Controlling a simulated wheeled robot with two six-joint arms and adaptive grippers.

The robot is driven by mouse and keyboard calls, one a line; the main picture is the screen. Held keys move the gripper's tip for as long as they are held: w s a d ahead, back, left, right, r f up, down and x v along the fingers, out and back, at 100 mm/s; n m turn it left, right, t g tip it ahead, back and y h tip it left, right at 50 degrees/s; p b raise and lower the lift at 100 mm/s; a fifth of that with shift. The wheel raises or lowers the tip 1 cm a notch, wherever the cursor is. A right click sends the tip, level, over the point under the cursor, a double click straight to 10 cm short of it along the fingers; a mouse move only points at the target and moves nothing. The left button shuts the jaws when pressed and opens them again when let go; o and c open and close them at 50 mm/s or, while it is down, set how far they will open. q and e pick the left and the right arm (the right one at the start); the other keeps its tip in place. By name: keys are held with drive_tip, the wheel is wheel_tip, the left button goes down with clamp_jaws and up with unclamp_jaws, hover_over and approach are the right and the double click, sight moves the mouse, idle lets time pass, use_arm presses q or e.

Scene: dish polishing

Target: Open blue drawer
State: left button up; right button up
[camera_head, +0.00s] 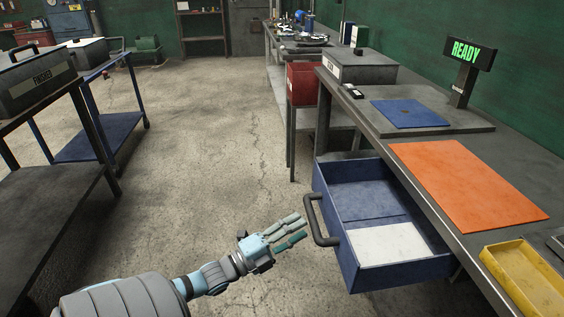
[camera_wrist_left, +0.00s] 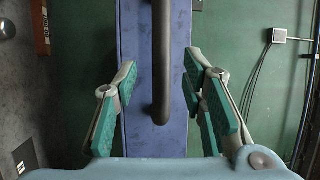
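The blue drawer (camera_head: 347,257) is pulled out from under the workbench at the right, and I see into it. A pale, flat patch (camera_head: 388,243) lies on its floor near the front right. Its dark handle (camera_head: 318,222) is on the left-facing front. In the left wrist view the handle (camera_wrist_left: 161,60) stands against the blue front (camera_wrist_left: 137,120). My left gripper (camera_head: 302,229) is just left of the handle, its green-padded fingers spread to both sides of the handle with gaps. It is open and holds nothing. My right gripper is not in view.
The workbench carries an orange mat (camera_head: 468,185), a blue mat (camera_head: 409,113), a yellow tray (camera_head: 525,283), a grey box (camera_head: 360,68) and a READY sign (camera_head: 467,52). A red box (camera_head: 302,83) is beyond the drawer. A dark table (camera_head: 45,190) stands left. The middle floor is clear.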

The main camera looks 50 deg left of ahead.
use_arm(q)
drive_tip(key=v, duration=0.6)
idle(0.3)
